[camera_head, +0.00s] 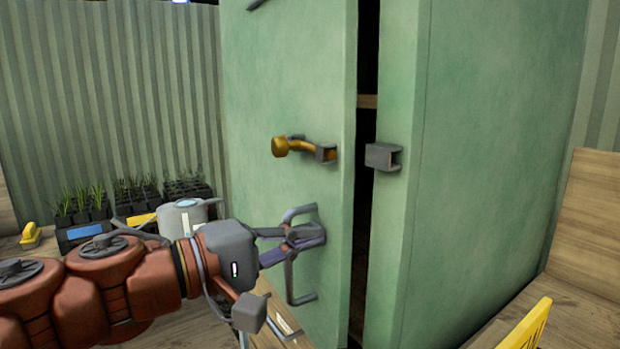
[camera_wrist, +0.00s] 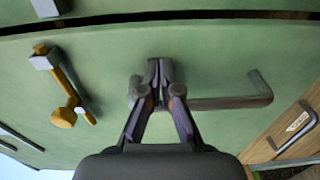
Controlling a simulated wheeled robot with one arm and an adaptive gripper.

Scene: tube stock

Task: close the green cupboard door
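The green cupboard door (camera_head: 300,70) stands ajar, with a narrow dark gap between its edge and the green cupboard body (camera_head: 490,120). It also fills much of the wrist view (camera_wrist: 215,60). A grey bar handle (camera_head: 291,285) is on its lower part, also in the wrist view (camera_wrist: 232,103). A brass latch lever (camera_head: 298,146) sits above it on the door, facing a grey catch (camera_head: 383,157) on the body. My gripper (camera_head: 318,236) is at the handle, fingertips together and close to the door face. Whether the fingertips touch the door or bar is unclear.
Behind my arm are black trays of seedlings (camera_head: 80,237) and a grey watering can (camera_head: 187,212). A yellow object (camera_head: 528,325) is at the bottom right by a wooden panel (camera_head: 590,215). A wooden drawer front (camera_head: 285,320) lies below the door.

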